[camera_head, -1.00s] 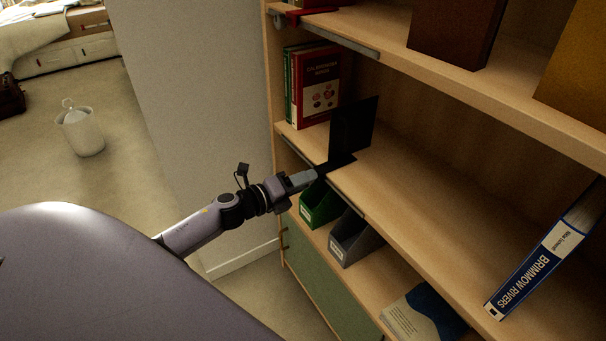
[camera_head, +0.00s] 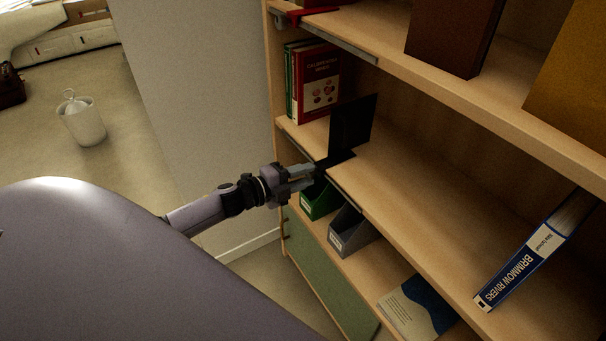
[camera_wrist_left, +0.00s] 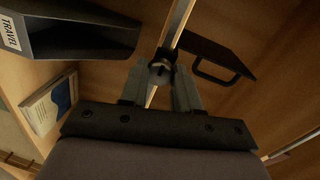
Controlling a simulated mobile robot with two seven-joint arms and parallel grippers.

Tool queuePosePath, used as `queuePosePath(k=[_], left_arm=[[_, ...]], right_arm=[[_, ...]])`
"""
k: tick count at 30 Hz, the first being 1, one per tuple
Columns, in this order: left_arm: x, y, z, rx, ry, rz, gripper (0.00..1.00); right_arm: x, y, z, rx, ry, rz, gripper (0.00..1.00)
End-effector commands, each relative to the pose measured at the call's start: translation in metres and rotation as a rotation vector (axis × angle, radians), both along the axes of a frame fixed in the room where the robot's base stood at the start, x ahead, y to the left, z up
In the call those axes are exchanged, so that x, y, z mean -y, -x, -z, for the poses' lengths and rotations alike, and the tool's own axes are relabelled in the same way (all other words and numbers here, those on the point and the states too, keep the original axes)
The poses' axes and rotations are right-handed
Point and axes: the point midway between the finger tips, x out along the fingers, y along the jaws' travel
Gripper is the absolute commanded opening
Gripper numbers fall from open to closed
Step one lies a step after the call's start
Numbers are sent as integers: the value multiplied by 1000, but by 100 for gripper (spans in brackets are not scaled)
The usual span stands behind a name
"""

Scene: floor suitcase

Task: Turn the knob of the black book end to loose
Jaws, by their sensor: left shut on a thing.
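The black book end (camera_head: 352,125) stands on the middle shelf, its upright plate beside the books and its base at the front edge. In the left wrist view the book end (camera_wrist_left: 208,58) shows as a dark frame beyond a metal edge strip. Its small dark round knob (camera_wrist_left: 161,70) sits at the shelf's front edge. My left gripper (camera_head: 310,178) is at that edge, shut on the knob. In the left wrist view its two grey fingers (camera_wrist_left: 160,84) lie on either side of the knob. The knob's marking cannot be read. My right gripper is not in view.
Red and green books (camera_head: 318,88) stand left of the book end. A green file box (camera_head: 318,200) and a grey file box (camera_head: 350,232) are on the shelf below. The middle shelf between is bare.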

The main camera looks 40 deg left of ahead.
Motion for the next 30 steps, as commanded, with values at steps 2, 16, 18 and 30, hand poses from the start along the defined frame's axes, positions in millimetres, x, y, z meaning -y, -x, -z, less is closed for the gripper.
queuePosePath(k=[2,16,18,30], left_arm=[[0,1,2,-7,6,2,1],[0,1,3,-9,8,0,55],[0,1,2,-7,8,0,55],[-5,12,0,-7,7,0,55]], right_arm=[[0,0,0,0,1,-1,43],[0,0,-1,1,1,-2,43],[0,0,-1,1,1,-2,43],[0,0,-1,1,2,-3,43]])
